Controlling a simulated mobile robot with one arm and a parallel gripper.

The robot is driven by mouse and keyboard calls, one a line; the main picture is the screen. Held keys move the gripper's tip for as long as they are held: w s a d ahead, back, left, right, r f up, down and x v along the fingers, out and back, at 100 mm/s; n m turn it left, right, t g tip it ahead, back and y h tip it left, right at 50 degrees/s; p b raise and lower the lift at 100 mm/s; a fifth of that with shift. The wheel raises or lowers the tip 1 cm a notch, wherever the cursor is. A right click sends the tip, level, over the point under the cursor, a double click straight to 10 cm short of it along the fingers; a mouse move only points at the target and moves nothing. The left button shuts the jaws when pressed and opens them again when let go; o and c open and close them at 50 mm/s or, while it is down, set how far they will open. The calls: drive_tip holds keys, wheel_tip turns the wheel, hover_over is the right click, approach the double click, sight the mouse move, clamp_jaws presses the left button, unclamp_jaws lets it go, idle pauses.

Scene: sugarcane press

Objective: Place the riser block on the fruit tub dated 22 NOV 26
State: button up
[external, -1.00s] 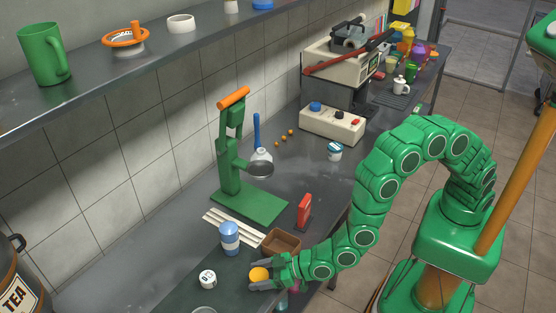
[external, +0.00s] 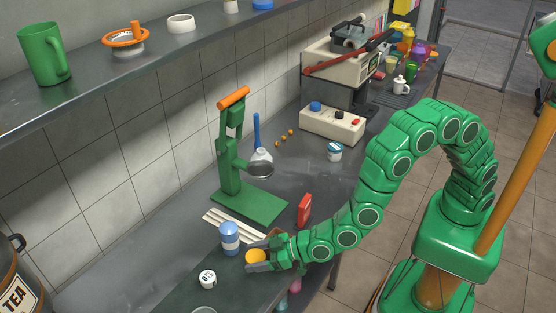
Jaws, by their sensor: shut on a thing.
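My gripper (external: 257,258) is at the front of the counter, its fingers shut around an orange-yellow round piece (external: 256,257) with a flat top. I cannot tell for sure whether this piece is the riser block. A small white tub (external: 208,279) with dark marks on top stands to the left and nearer the camera, apart from the gripper. Another white tub with a blue band (external: 335,152) stands farther back, by the control box. The dates on both tubs are too small to read.
A blue-and-white canister (external: 229,237) stands close to the fingertips. The control box (external: 332,124) is farther back. A round rim (external: 204,310) shows at the bottom edge.

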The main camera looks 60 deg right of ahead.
drive_tip(key=w+d+r+m+h, duration=0.1)
drive_tip(key=w+d+r, duration=0.2)
drive_tip(key=w+d, duration=0.4)
drive_tip(key=w+d+r+m+t+h, duration=0.1)
drive_tip(key=w+d+r, duration=0.3)
drive_tip(key=w+d, duration=0.3)
drive_tip(key=w+d+r+m+h, duration=0.1)
drive_tip(key=w+d+r, duration=0.3)
drive_tip(key=w+d, duration=0.3)
drive_tip(key=shift+w+d+r+t+h, duration=0.1)
drive_tip(key=shift+w+d+t+h, duration=0.1)
drive_tip(key=shift+d, duration=1.05)
drive_tip(key=shift+w+d+t+h, duration=0.1)
drive_tip(key=shift+w+d, duration=0.1)
drive_tip(key=shift+d, duration=1.05)
drive_tip(key=w+d+f+m+h, duration=0.1)
drive_tip(key=w+d+m+h, duration=0.15)
drive_tip(key=d, duration=1.15)
drive_tip(key=w+d+f+m+h, duration=0.1)
drive_tip(key=w+d, duration=0.2)
drive_tip(key=d, duration=1.1)
drive_tip(key=d+f, duration=0.2)
drive_tip(key=d, duration=0.2)
drive_tip(key=n+g+y, duration=0.4)
drive_tip(key=n+y, duration=0.5)
drive_tip(key=y, duration=0.1)
hover_over(336, 146)
wheel_tip(336, 146, down, 4)
drive_tip(key=shift+w+f, duration=0.1)
drive_tip(key=shift+f, duration=3.45)
